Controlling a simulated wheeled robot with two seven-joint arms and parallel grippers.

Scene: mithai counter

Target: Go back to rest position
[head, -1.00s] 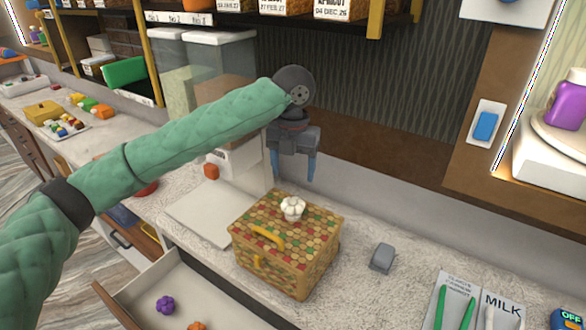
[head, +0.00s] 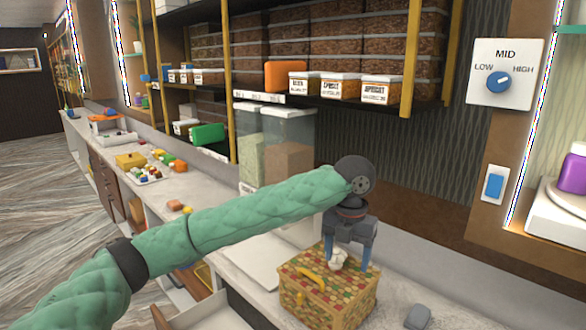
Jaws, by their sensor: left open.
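My left arm, in a green quilted sleeve, reaches in from the lower left of the head view. My left gripper (head: 347,258) points down with its two blue fingers apart. In the picture its fingers straddle the white knob (head: 338,258) on top of a patterned box (head: 318,293); I cannot tell how far above the box they are. The box has a yellow handle and stands on the counter. Nothing shows held between the fingers. My right gripper is not in view.
The pale counter (head: 222,178) runs to the far left, with a yellow box (head: 130,160) and a tray of sweets (head: 146,174). An open drawer (head: 217,312) juts out below. Shelves of boxes stand behind, and a grey object (head: 417,317) sits right of the patterned box.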

